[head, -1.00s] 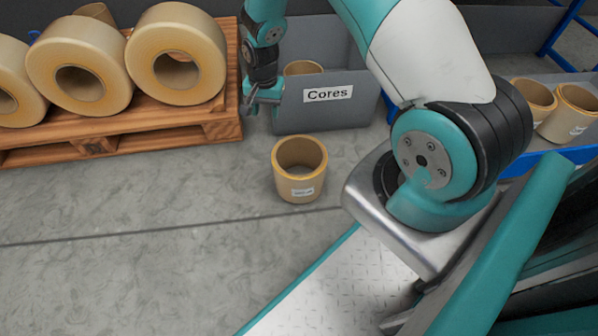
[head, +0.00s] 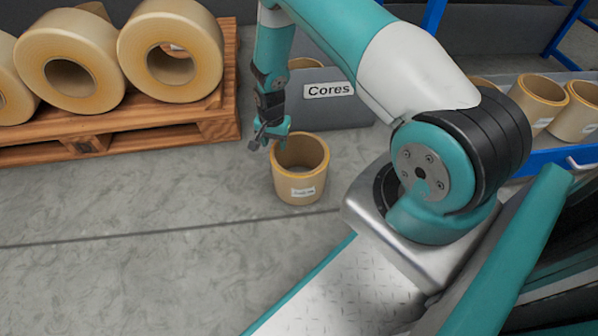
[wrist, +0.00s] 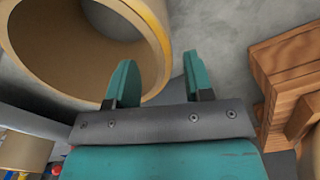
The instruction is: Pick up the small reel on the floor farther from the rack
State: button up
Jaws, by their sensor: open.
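A small tan reel (head: 286,184) with a white label stands upright on the floor in the head view, in front of the Cores bin. My gripper (head: 268,145) is at its far left rim, pointing down. In the wrist view the same reel (wrist: 75,70) fills the upper left, its hollow facing the camera. My gripper (wrist: 160,68) is open there. Its left finger overlaps the reel's opening and its right finger lies outside the rim, so the wall appears between them. I cannot tell whether they touch it.
The grey Cores bin (head: 345,115) stands behind the reel. A wooden pallet (head: 150,128) with large tape rolls is at left. The blue rack (head: 540,160) with several small reels (head: 541,92) is at right. The floor at front left is clear.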

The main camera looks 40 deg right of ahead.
aim_at(272, 147)
jog(key=f+b, duration=0.2)
jog(key=f, duration=0.1)
jog(key=f+b, duration=0.1)
jog(key=f, duration=0.1)
jog(key=shift+w+a+b, duration=0.2)
jog(key=shift+a+b, duration=0.05)
jog(key=shift+b, duration=0.15)
jog(key=shift+r, duration=0.1)
grip_shut()
jog(key=shift+w, duration=0.1)
dwell(0.8)
